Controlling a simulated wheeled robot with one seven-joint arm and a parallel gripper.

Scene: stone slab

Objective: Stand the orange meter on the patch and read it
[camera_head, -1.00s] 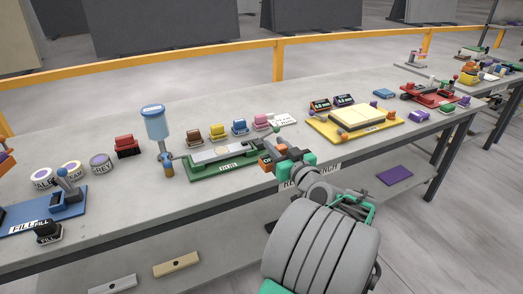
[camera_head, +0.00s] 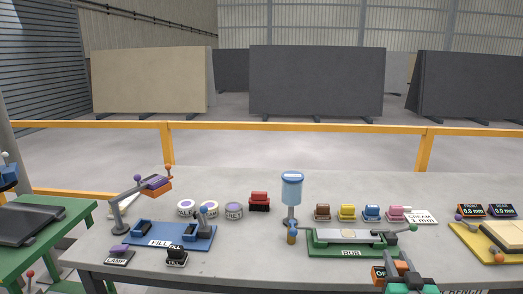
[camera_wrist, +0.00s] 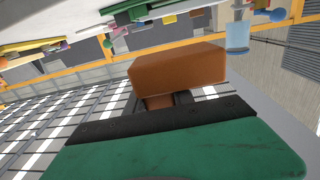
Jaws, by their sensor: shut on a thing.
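The orange meter (camera_head: 377,275) is between my gripper's jaws at the lower right of the head view, partly hidden. In the wrist view it is a plain orange-brown block (camera_wrist: 178,72) beyond the green and black gripper body; its display face is turned away. My gripper (camera_head: 394,270) is shut on it, in front of the green RUB fixture (camera_head: 320,248). A pale grey slab (camera_head: 330,235) lies on that fixture, with a faint lighter spot (camera_head: 349,233) that may be the patch. The meter is apart from the slab.
A blue-topped dispenser (camera_head: 292,190) stands at the fixture's left end. Several coloured blocks (camera_head: 347,212) line up behind it. A blue FILL fixture (camera_head: 185,238) and an orange-headed lamp arm (camera_head: 155,184) are left. A yellow fixture (camera_head: 470,240) and two displays (camera_head: 471,211) are right.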

